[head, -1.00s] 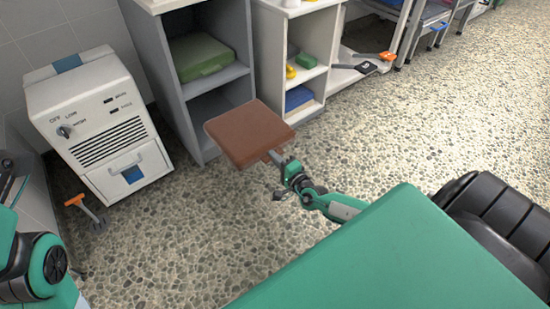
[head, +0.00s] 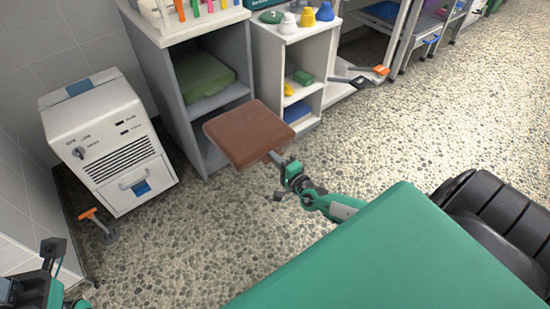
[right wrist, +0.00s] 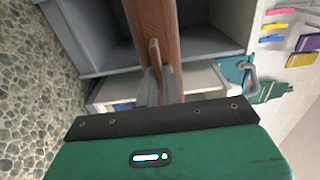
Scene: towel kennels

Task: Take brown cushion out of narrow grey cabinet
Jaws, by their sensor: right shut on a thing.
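The brown cushion (head: 248,134) is a flat square pad, held in the air in front of the narrow grey cabinet (head: 196,152) in the head view. My right gripper (head: 276,160) is shut on its near edge. In the right wrist view the fingers (right wrist: 157,75) pinch the cushion (right wrist: 153,28), with the grey cabinet behind. A green folded cushion (head: 205,76) lies on the cabinet's upper shelf. The cushion hides part of the lower compartment. Part of my left arm shows at the lower left, but its fingertips cannot be made out clearly.
A white machine (head: 110,142) stands left of the cabinet, with an orange-handled tool (head: 97,222) on the floor beside it. A white shelf unit (head: 258,62) holding small items stands to the right. The pebbled floor (head: 190,240) in front is clear.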

